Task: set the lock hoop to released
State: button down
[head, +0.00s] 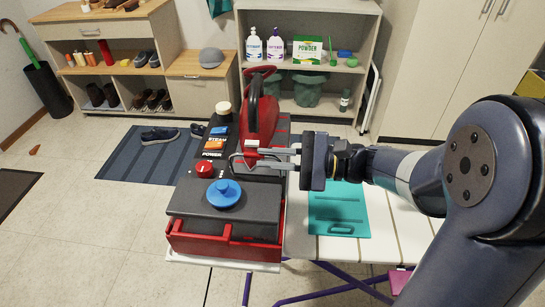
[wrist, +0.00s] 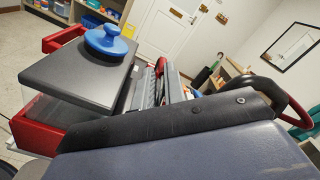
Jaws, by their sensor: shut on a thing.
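A steam iron station stands on the ironing board, with a dark grey top (head: 222,205) over a red base (head: 225,247). The red iron (head: 262,115) with its black handle rests at the back of the station. My gripper (head: 246,158) reaches in from the right, its fingertips closed at the iron's near end. It is shut on a small part there, which appears to be the lock hoop (head: 236,163); the fingers hide much of it. The hoop's exact angle cannot be told.
A blue knob (head: 224,192) stands on the grey top, with a red dial (head: 204,169) and orange and blue switches behind it. A teal mat (head: 338,208) lies on the board to the right.

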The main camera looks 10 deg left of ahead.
jog(key=shift+r, duration=0.1)
jog(key=c, duration=1.6)
grip_release()
jog(key=d, duration=1)
jog(key=shift+w+d, duration=0.3)
jog(key=shift+d, duration=0.1)
jog(key=a, duration=1.1)
jog(key=shift+s, duration=0.35)
jog(key=shift+w, duration=0.15)
jog(key=shift+d, duration=0.1)
